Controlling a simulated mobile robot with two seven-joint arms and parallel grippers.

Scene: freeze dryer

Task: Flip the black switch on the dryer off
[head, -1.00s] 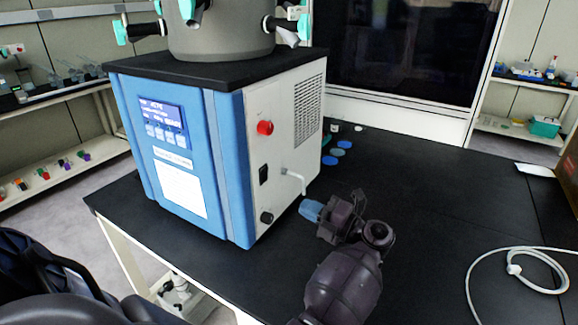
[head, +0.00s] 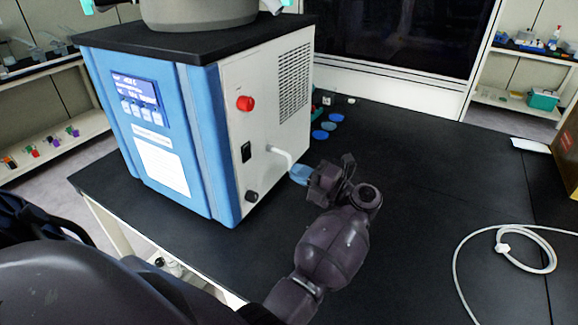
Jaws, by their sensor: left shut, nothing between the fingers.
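The dryer (head: 215,140) is a blue-fronted box with a pale side panel, standing on a black table. Its black switch (head: 246,152) is on the side panel, below a red knob (head: 245,103) and above a black round knob (head: 252,196). I cannot tell which way the switch is set. My left gripper (head: 298,174) has light blue fingertips, which are shut and empty. They point toward the side panel, to the right of the switch and lower in the picture, apart from it. My right gripper is not in view.
A white bent spout (head: 282,156) sticks out of the side panel between the switch and my fingertips. Blue discs (head: 328,125) lie behind my gripper. A coiled white hose (head: 510,252) lies at right. The table's middle right is clear.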

